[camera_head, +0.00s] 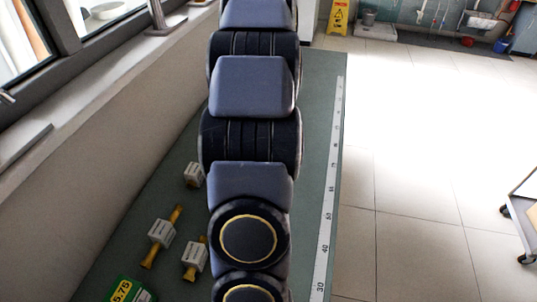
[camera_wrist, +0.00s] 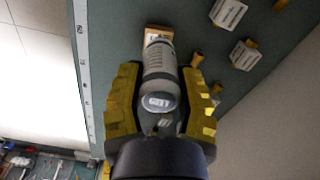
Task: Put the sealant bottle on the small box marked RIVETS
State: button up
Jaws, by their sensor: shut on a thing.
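In the wrist view my gripper (camera_wrist: 160,84) has its two yellow fingers on either side of a grey bottle (camera_wrist: 160,62), the sealant bottle, and is shut on it. The bottle's near end is pale with a small label. A small cardboard box with a white label (camera_wrist: 157,34) shows just past the bottle's far end, partly covered by it. I cannot read its marking or tell whether the bottle touches it. In the head view my arm hides the gripper and the bottle. No RIVETS marking is legible on any box.
A green price card (camera_head: 126,291) is at the front. A measuring strip (camera_head: 327,205) runs along the right edge.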

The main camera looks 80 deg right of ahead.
jog(key=w+d+f, duration=0.1)
jog(key=d+f, duration=0.5)
jog(key=f, duration=0.3)
jog(key=shift+w+d+f, duration=0.25)
jog(key=shift+d+f, duration=0.15)
jog(key=shift+f, duration=0.2)
jog(key=o, duration=1)
jog(key=shift+r, duration=0.1)
